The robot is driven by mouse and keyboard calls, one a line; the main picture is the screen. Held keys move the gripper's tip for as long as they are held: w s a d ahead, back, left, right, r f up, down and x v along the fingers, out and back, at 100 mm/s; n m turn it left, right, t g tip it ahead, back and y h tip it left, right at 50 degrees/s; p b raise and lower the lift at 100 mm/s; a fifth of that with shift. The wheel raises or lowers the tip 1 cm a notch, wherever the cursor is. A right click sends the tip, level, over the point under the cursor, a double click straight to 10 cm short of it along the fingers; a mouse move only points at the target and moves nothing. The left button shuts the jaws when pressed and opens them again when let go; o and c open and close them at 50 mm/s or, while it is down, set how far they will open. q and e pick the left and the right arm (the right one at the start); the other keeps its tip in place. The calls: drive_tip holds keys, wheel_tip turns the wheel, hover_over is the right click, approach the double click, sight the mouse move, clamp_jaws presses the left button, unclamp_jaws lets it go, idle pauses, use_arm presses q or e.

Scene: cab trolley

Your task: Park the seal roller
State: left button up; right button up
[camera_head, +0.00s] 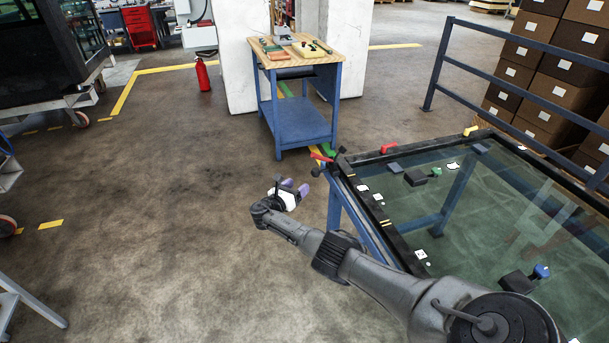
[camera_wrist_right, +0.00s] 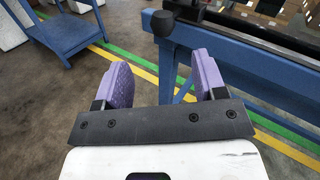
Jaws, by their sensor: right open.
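I cannot pick out the seal roller for certain in either view. Small tools lie on the wooden top (camera_head: 325,52) of the blue trolley, among them a low light-coloured tray (camera_head: 306,50), too small to make out well. The trolley's blue lower shelf (camera_wrist_right: 68,40) shows at upper left there. My left gripper is not in view.
A glass pane in a black frame (camera_head: 400,240) lies on a blue stand at right, with clamps and small black blocks on it. A black knob (camera_wrist_right: 172,23) sits close beyond the gripper. A blue railing (camera_head: 500,75) and stacked boxes stand behind.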

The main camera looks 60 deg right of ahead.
drive_tip(key=shift+w+a, duration=0.25)
drive_tip(key=shift+a, duration=1.05)
